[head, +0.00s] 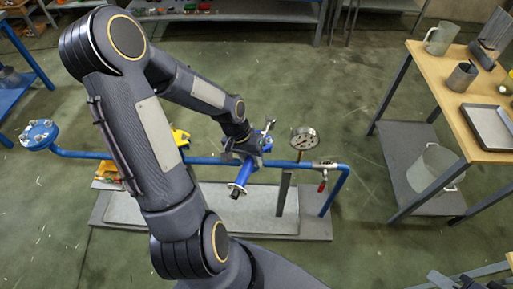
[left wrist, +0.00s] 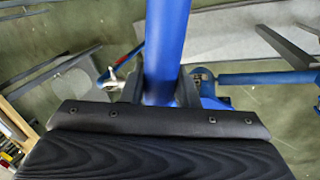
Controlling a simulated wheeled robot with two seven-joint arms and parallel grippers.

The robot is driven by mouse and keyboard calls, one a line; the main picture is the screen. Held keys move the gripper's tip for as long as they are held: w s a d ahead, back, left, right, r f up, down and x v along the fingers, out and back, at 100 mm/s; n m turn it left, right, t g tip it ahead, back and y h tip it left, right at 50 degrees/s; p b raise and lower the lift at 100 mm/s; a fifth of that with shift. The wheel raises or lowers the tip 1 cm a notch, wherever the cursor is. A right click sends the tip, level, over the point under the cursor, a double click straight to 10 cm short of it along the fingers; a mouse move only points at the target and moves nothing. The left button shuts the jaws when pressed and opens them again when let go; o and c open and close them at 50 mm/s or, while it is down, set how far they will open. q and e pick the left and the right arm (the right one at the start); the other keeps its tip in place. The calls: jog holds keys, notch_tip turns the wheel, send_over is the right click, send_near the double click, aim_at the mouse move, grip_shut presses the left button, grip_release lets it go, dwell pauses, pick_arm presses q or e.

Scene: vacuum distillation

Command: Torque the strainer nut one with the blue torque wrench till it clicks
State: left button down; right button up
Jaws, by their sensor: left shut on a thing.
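My left gripper (head: 243,152) is at the middle of the blue pipe line. It is shut on a blue bar, the blue torque wrench (head: 240,178), whose handle sticks out toward me in the head view. In the left wrist view the blue bar (left wrist: 167,40) runs upward from between the two dark fingers (left wrist: 160,92). The wrench head and the strainer nut are hidden behind the gripper and the arm, so their contact cannot be told. Dark parts at the bottom right edge of the head view may be my right gripper (head: 462,281); its jaws cannot be made out.
The blue pipe (head: 205,160) has a gauge (head: 304,139) and a red-handled valve (head: 322,179) at its right. A yellow part (head: 180,137) shows behind my arm. The line stands over a grey base plate (head: 315,228). A wooden-topped table (head: 440,85) stands at the right.

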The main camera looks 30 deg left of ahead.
pick_arm(q)
jog(key=shift+s, duration=0.1)
jog(key=shift+f+b, duration=1.95)
jog(key=shift+f+b, duration=1.6)
jog(key=shift+f, duration=0.15)
dwell(0.4)
jog(key=shift+s+a+m+p, duration=0.25)
jog(key=shift+a+m+p, duration=0.2)
jog(key=shift+a+m, duration=0.6)
jog(key=shift+a, duration=0.25)
